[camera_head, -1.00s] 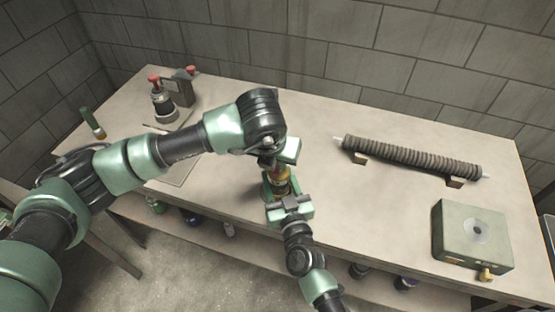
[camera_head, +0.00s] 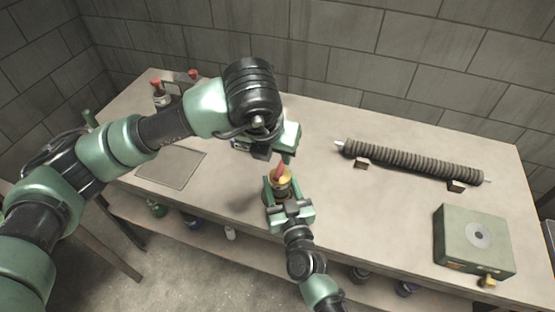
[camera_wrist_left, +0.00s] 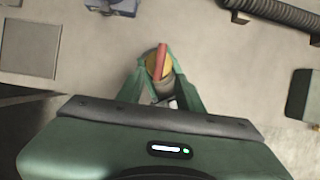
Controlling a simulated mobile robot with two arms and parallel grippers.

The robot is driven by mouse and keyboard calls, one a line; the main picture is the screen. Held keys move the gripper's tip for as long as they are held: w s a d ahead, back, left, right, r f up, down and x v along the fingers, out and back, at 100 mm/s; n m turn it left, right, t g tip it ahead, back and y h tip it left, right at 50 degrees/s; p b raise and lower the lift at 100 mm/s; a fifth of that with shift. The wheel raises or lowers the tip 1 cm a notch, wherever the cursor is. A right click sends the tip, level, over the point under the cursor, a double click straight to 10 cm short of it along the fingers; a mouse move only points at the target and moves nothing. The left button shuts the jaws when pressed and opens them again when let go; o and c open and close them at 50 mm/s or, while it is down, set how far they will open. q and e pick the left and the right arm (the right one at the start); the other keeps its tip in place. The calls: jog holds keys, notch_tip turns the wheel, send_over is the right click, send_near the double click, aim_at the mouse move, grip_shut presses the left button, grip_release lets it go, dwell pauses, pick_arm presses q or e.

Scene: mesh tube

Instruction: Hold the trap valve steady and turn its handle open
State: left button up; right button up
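The trap valve stands upright on the bench, with a brass-yellow top (camera_head: 286,181) and a red handle (camera_head: 279,170). In the left wrist view the red handle (camera_wrist_left: 161,60) lies across the yellow top and points nearly straight up the picture. My right gripper (camera_head: 282,188) comes from the front with its green fingers on both sides of the valve body, holding it. My left gripper (camera_head: 276,155) is above and just behind the handle, pointing down. Its fingers look apart with nothing between them, and it appears clear of the handle.
A ribbed mesh tube (camera_head: 412,162) lies on two small blocks at the right. A green box (camera_head: 474,241) with a round disc stands at front right. A flat grey plate (camera_head: 171,167) and red-capped fittings (camera_head: 158,93) are at the left. The bench between the valve and tube is clear.

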pick_arm(q)
jog(key=v, duration=0.4)
pick_arm(e)
jog(key=o, duration=1.6)
